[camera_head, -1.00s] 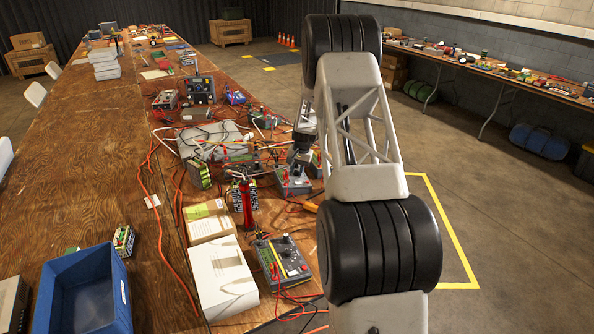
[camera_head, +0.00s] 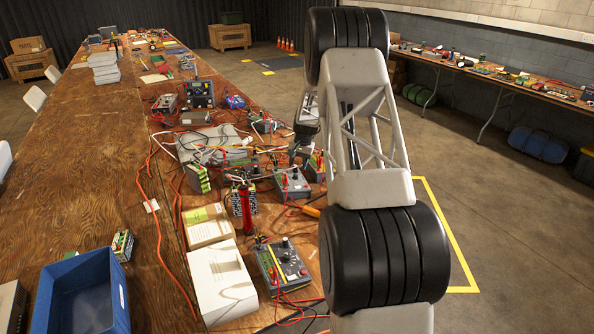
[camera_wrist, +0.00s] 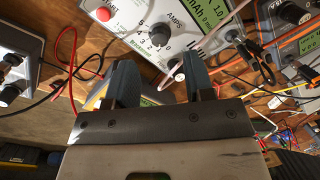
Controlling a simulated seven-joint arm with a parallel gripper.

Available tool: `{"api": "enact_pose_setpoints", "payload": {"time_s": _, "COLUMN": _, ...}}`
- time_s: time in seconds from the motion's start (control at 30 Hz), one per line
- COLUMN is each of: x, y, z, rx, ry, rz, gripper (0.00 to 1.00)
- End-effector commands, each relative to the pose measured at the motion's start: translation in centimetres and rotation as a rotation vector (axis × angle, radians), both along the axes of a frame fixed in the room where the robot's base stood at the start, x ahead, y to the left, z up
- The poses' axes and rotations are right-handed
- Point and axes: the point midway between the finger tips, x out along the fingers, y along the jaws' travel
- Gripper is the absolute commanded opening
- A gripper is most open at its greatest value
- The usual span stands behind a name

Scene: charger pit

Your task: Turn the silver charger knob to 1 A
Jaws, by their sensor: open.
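In the wrist view a light silver-grey charger (camera_wrist: 130,22) fills the top middle. It has a red button (camera_wrist: 103,14), a green display reading mAh and a knob (camera_wrist: 160,34) inside a printed AMPS scale. The knob's exact setting is too small to tell. My gripper (camera_wrist: 159,75) is open and empty, with its two dark fingers below the charger's face in the picture, apart from the knob. In the head view my gripper (camera_head: 304,140) is partly hidden by my arm, near several grey boxes; I cannot tell which is this charger.
Another dark device (camera_wrist: 292,15) with a knob is at the wrist view's right, and a grey box (camera_wrist: 15,65) with black terminals is at left. Red and black leads run between them. In the head view the table (camera_head: 90,190) is crowded around the gripper; its left half is clearer.

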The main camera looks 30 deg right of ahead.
Motion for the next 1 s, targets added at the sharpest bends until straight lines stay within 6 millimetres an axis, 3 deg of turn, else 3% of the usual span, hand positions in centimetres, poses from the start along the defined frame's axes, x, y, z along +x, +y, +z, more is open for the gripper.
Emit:
{"api": "enact_pose_setpoints", "payload": {"time_s": 0.27, "x": -0.1, "y": -0.4, "z": 2.4, "rx": 0.000, "ry": 0.000, "rz": 0.000, "gripper": 0.48}}
{"api": "enact_pose_setpoints", "payload": {"time_s": 1.0, "x": -0.3, "y": -0.1, "z": 3.0, "rx": -0.001, "ry": -0.001, "rz": 0.004, "gripper": 0.48}}
